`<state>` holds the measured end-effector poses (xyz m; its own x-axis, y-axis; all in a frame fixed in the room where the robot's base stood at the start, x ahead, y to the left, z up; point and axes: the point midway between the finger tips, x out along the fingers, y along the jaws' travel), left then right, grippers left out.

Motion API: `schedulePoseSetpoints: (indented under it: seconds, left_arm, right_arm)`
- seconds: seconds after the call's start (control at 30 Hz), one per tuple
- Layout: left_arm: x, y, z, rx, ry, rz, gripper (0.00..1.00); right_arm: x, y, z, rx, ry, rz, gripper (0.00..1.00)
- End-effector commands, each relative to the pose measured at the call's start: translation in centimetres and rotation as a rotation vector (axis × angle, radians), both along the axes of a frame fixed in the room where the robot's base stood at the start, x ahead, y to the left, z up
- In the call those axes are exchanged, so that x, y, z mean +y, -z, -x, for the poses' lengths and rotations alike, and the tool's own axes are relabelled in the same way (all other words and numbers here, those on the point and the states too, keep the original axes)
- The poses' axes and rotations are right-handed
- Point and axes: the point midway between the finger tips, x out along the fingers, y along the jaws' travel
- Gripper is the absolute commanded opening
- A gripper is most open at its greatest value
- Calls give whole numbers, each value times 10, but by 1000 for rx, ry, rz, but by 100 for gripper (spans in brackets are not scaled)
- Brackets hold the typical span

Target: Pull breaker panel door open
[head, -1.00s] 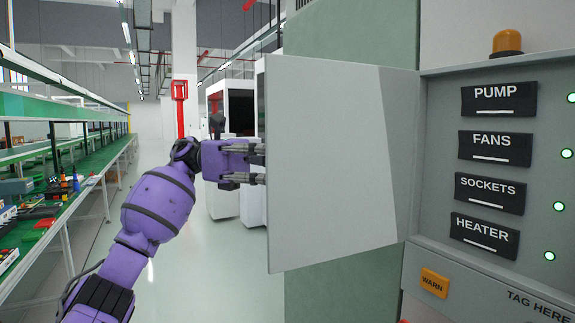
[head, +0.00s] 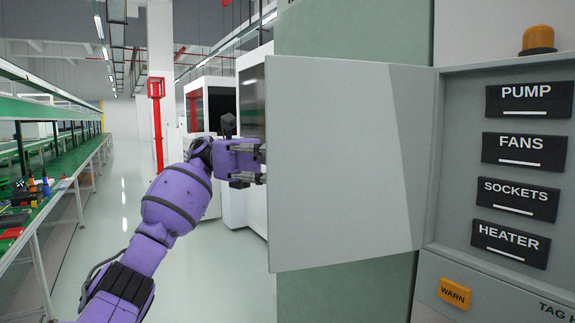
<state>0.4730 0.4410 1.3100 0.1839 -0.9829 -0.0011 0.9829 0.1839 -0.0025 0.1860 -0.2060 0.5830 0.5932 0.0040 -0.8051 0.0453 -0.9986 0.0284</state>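The breaker panel door (head: 340,165) is a light grey sheet. It stands swung wide open to the left of the breaker panel (head: 455,150), hinged at the panel's left edge. The panel's inside shows black labels PUMP, FANS, SOCKETS and HEATER. My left gripper (head: 262,165) is at the door's free left edge, and its fingertips pass behind the door. The tips are hidden, so I cannot tell whether they touch or grip it. My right gripper is not in view.
An amber beacon (head: 538,40) sits on top of the panel, and an orange WARN tag (head: 454,292) is below the labels. A green workbench line (head: 50,180) runs along the left. White machines (head: 215,130) stand behind my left arm. The aisle floor (head: 120,230) is clear.

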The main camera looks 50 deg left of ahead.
Motion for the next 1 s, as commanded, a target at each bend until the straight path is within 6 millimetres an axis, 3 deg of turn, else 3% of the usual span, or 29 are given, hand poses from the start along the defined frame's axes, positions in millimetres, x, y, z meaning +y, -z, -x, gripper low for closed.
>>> schedulePoseSetpoints:
  seconds: [0.53, 0.6, 0.73, 1.0]
  left_arm:
    - [1, 1, 2, 2, 10, -2, 0]
    - [1, 1, 2, 2, 10, -2, 15]
    - [1, 1, 1, 1, 9, -2, 31]
    - [0, 1, 1, 0, 7, -2, 31]
  right_arm:
    - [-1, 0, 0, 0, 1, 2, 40]
    - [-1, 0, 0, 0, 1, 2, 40]
    - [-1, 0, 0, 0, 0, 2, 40]
    - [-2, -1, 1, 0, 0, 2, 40]
